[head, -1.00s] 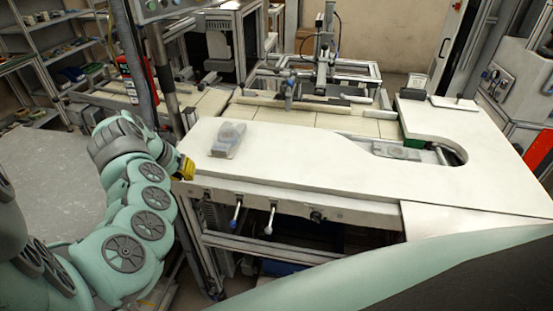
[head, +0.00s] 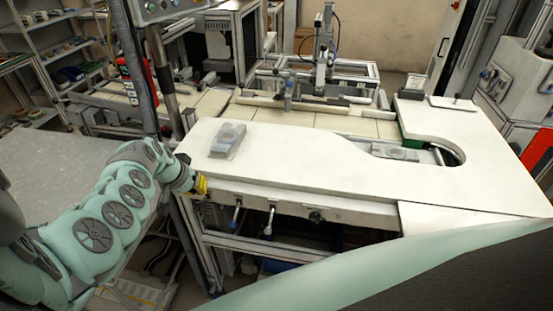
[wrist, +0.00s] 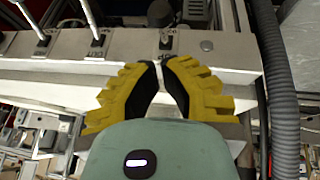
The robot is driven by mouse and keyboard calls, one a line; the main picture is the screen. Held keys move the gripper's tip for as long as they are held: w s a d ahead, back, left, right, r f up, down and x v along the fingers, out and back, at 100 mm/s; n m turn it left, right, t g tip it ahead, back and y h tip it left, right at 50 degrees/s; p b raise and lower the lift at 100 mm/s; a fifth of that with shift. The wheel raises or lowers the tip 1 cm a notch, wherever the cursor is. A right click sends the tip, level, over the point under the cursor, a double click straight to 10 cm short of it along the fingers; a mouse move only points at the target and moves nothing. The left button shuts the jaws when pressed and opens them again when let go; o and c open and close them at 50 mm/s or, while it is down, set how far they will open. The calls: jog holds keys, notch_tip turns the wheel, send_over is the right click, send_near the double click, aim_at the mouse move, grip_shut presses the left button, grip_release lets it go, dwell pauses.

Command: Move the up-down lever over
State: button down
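A dark panel lever (wrist: 166,42) is on the pale control panel strip just past my fingertips in the wrist view. Two more levers, the middle one (wrist: 97,45) and the far one (wrist: 42,40), stand to its left. In the head view two levers with light knobs, one (head: 237,215) and another (head: 268,222), hang from the table's front edge. The labels are too small to read, so I cannot tell which is the up-down lever. My gripper (wrist: 159,64) has yellow fingers with black pads, tips almost together with nothing seen held. It also shows in the head view (head: 202,187) at the front left corner.
The white tabletop (head: 300,165) carries a grey part (head: 228,140) near its left end. A black knob (head: 316,216) sits right of the levers. A vertical post (head: 163,80) stands behind my arm. A dark ribbed hose (wrist: 280,110) runs along the right in the wrist view.

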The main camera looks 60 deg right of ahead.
aim_at(201, 203)
jog(key=shift+s+a+f, duration=0.2)
jog(key=shift+f, duration=0.4)
jog(key=shift+s+a+f, duration=0.15)
jog(key=shift+s+f, duration=0.05)
jog(key=shift+f, duration=0.4)
